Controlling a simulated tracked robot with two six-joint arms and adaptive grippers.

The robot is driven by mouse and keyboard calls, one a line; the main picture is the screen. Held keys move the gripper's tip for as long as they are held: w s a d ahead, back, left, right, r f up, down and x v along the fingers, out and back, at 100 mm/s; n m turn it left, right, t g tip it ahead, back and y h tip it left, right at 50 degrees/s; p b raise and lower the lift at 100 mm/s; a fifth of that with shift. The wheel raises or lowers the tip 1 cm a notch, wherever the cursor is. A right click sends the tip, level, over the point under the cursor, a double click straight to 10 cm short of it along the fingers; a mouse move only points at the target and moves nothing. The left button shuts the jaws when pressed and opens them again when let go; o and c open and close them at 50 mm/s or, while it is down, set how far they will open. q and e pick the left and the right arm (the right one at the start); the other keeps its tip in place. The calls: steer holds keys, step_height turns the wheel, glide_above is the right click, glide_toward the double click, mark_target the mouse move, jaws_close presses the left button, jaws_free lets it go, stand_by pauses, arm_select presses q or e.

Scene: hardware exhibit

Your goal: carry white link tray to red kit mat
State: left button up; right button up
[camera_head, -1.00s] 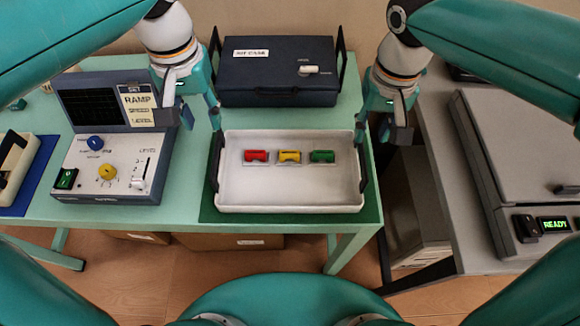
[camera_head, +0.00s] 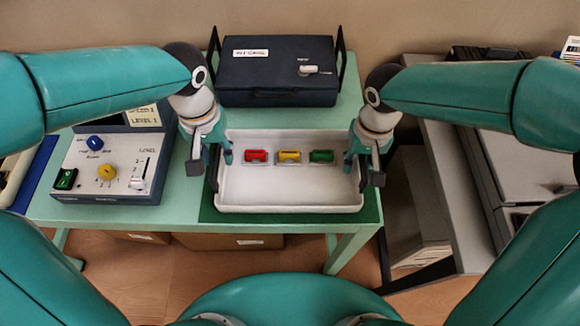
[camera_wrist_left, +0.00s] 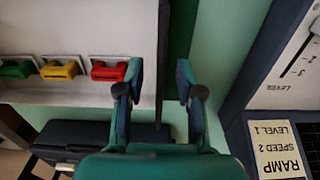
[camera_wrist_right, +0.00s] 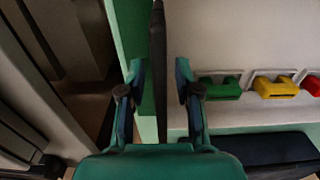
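The white link tray (camera_head: 290,195) stands on a green mat (camera_head: 290,214) on the table, with red, yellow and green links in a row inside. It has a dark upright handle at each side. My left gripper (camera_head: 212,160) is at the tray's left side; in the left wrist view the dark left handle (camera_wrist_left: 163,60) stands between its spread fingers. My right gripper (camera_head: 363,168) is at the right side, with the dark right handle (camera_wrist_right: 158,70) between its spread fingers. Both grippers look open. I see no red mat in these views.
A dark blue case (camera_head: 277,75) sits behind the tray. A control panel (camera_head: 105,170) with knobs stands left of it, with a blue mat (camera_head: 40,170) beyond. To the right, past a gap, is a grey bench (camera_head: 440,150) with a grey machine.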

arm_select(q)
jaws_close()
arm_select(e)
jaws_close()
arm_select(q)
steer(key=shift+r, duration=0.15)
arm_select(e)
steer(key=shift+r, duration=0.15)
